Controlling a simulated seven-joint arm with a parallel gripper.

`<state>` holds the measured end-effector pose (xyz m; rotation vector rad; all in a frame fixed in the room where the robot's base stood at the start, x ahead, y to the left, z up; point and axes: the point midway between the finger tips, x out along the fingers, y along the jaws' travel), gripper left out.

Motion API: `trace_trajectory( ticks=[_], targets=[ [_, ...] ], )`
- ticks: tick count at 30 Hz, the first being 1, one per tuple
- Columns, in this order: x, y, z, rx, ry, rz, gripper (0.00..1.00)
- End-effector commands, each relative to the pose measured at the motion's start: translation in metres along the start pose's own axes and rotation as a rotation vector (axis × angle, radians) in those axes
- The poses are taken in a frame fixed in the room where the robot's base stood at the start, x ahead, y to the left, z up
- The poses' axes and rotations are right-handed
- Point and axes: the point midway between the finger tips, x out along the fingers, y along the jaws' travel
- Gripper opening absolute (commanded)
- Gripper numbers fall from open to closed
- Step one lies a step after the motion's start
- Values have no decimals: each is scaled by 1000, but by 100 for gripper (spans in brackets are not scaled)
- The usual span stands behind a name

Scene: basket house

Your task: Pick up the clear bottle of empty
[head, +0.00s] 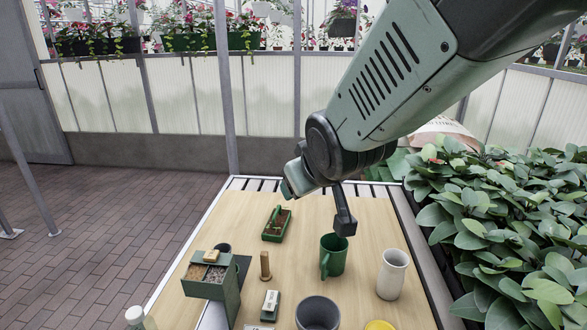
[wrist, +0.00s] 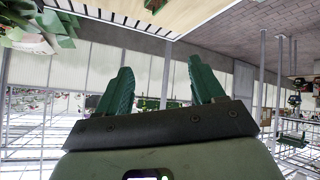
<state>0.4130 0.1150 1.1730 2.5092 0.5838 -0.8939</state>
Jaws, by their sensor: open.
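A pale bottle-like thing (head: 137,318) with a white cap shows at the bottom left edge of the head view. Its lower part is cut off, so I cannot tell whether it is clear or empty. My gripper (wrist: 162,82) is open in the wrist view, with two green fingers apart and nothing between them. My arm reaches over the far part of the table in the head view, away from the bottle-like thing. No bottle is clear to see in the wrist view.
The wooden table (head: 328,213) holds a green mug (head: 333,256), a white vase (head: 392,274), a grey pot (head: 317,314), a green tray (head: 277,224), a wooden piece (head: 265,266), a brush (head: 270,304) and a green box (head: 222,285). Leafy plants (head: 515,220) crowd the right side.

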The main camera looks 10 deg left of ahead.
Motion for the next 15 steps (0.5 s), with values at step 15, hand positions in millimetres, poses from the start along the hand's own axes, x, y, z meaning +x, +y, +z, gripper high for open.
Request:
trace_trajectory(
  ticks=[15],
  targets=[
    [150,-276,1,-235,541,-607,68]
  ],
)
